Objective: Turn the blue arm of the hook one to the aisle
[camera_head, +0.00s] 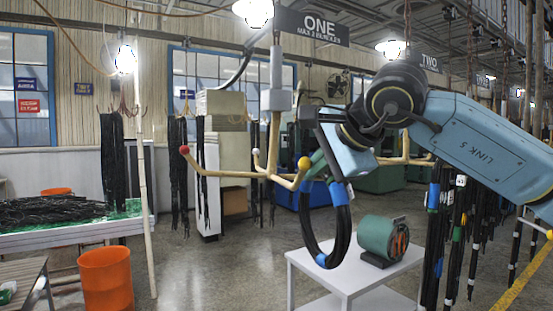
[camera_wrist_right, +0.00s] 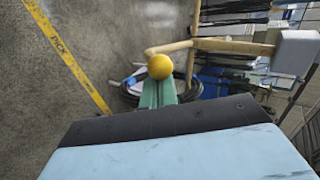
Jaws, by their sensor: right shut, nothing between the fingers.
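Hook one hangs under the "ONE" sign (camera_head: 312,27), with a grey hub (camera_head: 277,98) and pale wooden arms. One arm ends in a red ball (camera_head: 183,150), one in a white ball (camera_head: 256,152), one in a yellow ball (camera_head: 304,163). Another arm (camera_head: 405,160) runs right behind my arm. I see no blue tip. My right gripper (camera_head: 318,167) is shut and empty, its teal fingers close beside the yellow ball; contact is unclear. The wrist view shows the fingers (camera_wrist_right: 157,93) next to the yellow ball (camera_wrist_right: 160,66). My left gripper is out of view.
A black hose loop (camera_head: 342,235) with blue bands hangs just below my right gripper. A white table (camera_head: 325,268) carries a green drum (camera_head: 377,237). Banded hoses (camera_head: 455,235) hang at right. A yellow floor line (camera_wrist_right: 65,55) shows in the wrist view.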

